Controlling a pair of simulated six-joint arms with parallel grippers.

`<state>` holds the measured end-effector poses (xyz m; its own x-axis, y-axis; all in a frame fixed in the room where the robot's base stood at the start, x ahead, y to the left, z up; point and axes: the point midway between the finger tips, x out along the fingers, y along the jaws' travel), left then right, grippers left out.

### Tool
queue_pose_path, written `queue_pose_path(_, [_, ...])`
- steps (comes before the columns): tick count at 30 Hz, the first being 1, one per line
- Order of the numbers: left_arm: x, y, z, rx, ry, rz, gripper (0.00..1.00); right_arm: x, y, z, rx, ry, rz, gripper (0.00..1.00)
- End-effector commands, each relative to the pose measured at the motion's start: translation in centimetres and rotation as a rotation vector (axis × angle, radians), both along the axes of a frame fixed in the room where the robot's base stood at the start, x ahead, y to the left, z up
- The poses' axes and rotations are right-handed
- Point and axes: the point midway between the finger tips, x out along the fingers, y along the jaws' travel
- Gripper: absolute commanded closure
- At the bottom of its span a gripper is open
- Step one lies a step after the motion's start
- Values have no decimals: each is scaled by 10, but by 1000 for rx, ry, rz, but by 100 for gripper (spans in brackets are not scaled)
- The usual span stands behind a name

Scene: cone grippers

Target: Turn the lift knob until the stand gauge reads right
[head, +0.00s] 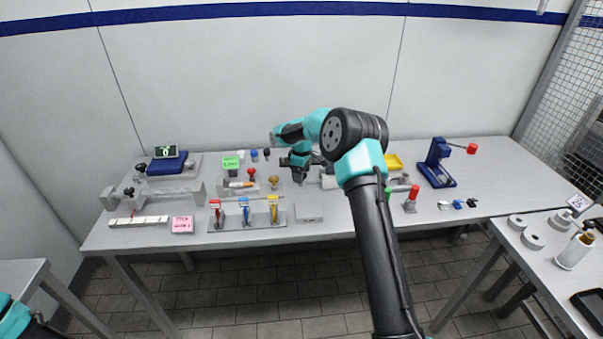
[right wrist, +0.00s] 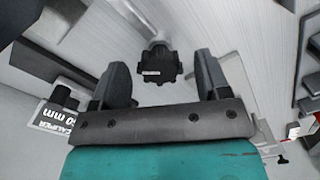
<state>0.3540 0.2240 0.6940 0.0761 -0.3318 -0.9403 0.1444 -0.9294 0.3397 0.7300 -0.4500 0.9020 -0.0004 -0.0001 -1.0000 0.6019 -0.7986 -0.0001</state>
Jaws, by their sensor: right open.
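My right gripper (head: 301,166) is low over the middle of the bench, its two fingers apart. In the right wrist view, a dark, lobed knob (right wrist: 160,67) on a short grey shaft shows between the open fingers. I see no contact; the distance is hard to judge. In the head view the gripper and arm hide this spot. I cannot tell for sure which device is the stand gauge. A blue device with a small dark display (head: 165,152) stands at the bench's left and seems to read 0. Only a bit of my left arm shows, without its gripper.
The grey bench (head: 340,229) holds red, blue and yellow clamps (head: 244,210), a pink note (head: 182,224) and a blue press with a red handle (head: 438,162). A label reading caliper (right wrist: 55,122) lies near the gripper. A side table with rolls (head: 532,240) stands right.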

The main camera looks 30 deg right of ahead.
Motion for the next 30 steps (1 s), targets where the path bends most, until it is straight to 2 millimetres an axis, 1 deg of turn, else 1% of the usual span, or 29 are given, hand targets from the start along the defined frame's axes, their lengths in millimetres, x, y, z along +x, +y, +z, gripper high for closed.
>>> queue_pose_path(5, [0, 0, 0, 0, 0, 0, 13, 1, 0, 10, 0, -3, 0, 31])
queue_pose_path(8, [0, 0, 0, 0, 0, 0, 13, 1, 0, 22, 0, -4, 0, 31])
queue_pose_path(11, [0, 0, 0, 0, 0, 0, 13, 1, 0, 39, 0, -4, 0, 31])
queue_pose_path(27, [0, 0, 0, 0, 0, 0, 13, 1, 0, 141, 0, -4, 0, 31])
queue_pose_path(30, [0, 0, 0, 0, 0, 0, 13, 1, 0, 157, 0, -4, 0, 31])
